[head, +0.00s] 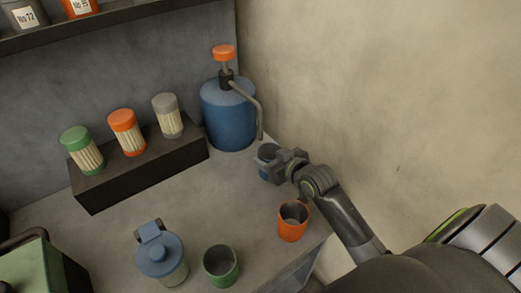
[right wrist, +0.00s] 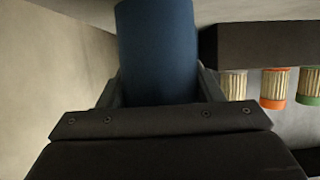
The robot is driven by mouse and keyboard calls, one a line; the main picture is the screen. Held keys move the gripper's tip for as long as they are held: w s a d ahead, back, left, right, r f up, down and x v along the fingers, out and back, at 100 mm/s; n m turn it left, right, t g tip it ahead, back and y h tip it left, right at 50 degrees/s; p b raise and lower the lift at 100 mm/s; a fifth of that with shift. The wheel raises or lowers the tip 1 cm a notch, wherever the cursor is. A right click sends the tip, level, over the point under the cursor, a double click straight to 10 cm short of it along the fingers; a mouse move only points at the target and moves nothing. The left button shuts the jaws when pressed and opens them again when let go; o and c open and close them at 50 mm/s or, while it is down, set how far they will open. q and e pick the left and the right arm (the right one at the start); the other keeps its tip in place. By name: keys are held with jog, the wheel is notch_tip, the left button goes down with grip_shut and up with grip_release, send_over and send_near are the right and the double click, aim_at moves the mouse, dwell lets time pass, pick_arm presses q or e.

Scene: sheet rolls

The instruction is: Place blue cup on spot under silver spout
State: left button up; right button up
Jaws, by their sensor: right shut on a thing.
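The blue cup (head: 263,167) is at the back right of the counter, below and just right of the tip of the silver spout (head: 258,113). The spout bends down from a blue dispenser (head: 228,118) with an orange top. My right gripper (head: 272,164) is shut on the blue cup from the right. In the right wrist view the cup (right wrist: 156,50) is between the fingers. The cup looks upright; I cannot tell whether it touches the counter. The spot under the spout is not clearly visible. My left gripper is not in view.
An orange cup (head: 292,222) stands close in front of my right forearm. A green cup (head: 221,265) and a blue-lidded jar (head: 161,255) stand in front. A dark block (head: 140,168) holding three capped cylinders lies left. A wall (head: 390,110) bounds the right.

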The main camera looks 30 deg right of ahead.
aim_at(264, 152)
jog(key=shift+w, duration=0.75)
jog(key=w, duration=0.3)
jog(key=shift+w+a+p, duration=0.25)
jog(key=shift+a+p, duration=0.05)
jog(key=shift+a, duration=0.05)
jog(key=shift+f, duration=0.65)
jog(key=shift+s, duration=0.1)
